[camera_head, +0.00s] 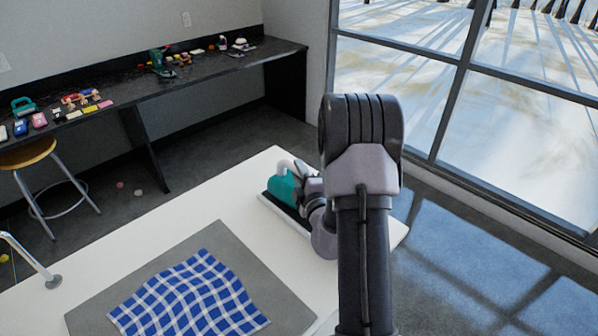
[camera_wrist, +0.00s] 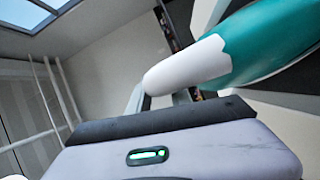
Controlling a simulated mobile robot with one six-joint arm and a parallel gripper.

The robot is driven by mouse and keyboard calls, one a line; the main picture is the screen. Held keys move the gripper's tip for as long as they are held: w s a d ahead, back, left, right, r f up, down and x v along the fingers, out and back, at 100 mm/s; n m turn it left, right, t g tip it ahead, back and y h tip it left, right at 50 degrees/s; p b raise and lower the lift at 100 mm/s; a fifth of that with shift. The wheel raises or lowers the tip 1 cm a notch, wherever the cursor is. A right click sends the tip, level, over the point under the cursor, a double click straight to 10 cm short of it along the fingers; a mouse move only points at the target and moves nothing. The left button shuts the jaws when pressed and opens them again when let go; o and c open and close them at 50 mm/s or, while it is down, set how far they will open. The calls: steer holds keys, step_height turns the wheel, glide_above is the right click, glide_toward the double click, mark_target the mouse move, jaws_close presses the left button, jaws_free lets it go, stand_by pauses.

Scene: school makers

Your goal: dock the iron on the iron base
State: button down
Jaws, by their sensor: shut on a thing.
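The teal iron (camera_head: 283,193) with its white handle is over the iron base (camera_head: 268,203), a pale tray with a dark top, on the far part of the white table. My gripper (camera_head: 305,180) is at the iron's right side, shut on it. In the wrist view the iron's teal and white handle (camera_wrist: 265,45) runs across the upper right, in front of my gripper (camera_wrist: 180,98). My arm hides the right part of the base. I cannot tell whether the iron's sole touches the base.
A blue checked cloth (camera_head: 190,297) lies on a grey mat (camera_head: 95,312) at the front of the white table (camera_head: 185,222). A metal faucet-like rod (camera_head: 28,258) stands at left. A black bench (camera_head: 135,92) with several tools and a stool (camera_head: 28,155) stand farther back.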

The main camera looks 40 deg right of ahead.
steer(key=shift+f, duration=0.25)
steer(key=c, duration=1.5)
jaws_free()
steer(key=shift+p+v, duration=2.15)
steer(key=shift+v, duration=3.4)
steer(key=shift+a, duration=0.1)
